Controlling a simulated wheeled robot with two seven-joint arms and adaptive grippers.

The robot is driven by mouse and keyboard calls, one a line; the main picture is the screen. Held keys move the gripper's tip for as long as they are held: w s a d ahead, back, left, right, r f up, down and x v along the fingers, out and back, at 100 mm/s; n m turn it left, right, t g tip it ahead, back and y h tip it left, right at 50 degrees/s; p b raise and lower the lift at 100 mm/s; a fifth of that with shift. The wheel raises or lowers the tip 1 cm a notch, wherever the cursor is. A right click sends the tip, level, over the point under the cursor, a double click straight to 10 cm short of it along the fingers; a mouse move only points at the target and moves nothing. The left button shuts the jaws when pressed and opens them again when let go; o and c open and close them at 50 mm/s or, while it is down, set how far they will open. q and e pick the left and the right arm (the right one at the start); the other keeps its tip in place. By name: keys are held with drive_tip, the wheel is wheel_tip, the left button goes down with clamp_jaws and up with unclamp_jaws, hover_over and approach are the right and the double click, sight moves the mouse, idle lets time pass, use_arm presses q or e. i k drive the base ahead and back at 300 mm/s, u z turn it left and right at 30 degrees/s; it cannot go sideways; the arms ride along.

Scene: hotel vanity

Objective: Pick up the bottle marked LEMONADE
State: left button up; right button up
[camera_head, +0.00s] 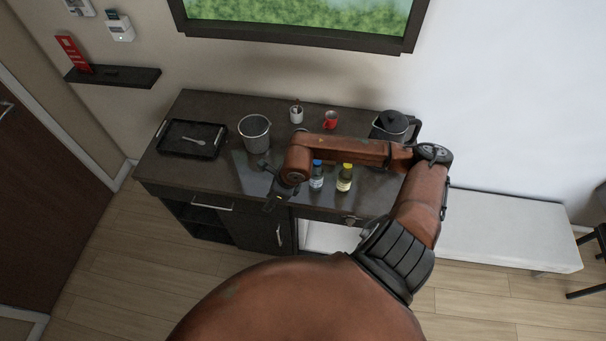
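Two small bottles stand upright on the dark vanity top near its front edge: a blue-capped bottle (316,181) and, just right of it, a yellow-capped bottle (344,182). Their labels are too small to read, so I cannot tell which is marked LEMONADE. My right arm comes in from the right and passes behind the bottles in the picture. Its gripper (267,185) is left of the blue-capped bottle, fingers spread and empty, pointing left. My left gripper is out of view.
A white bench (510,230) stands at right.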

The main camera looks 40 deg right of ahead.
sight(343, 179)
drive_tip(key=u, duration=0.65)
drive_tip(key=i, duration=0.9)
drive_tip(key=z, duration=2.6)
drive_tip(key=i, duration=0.5)
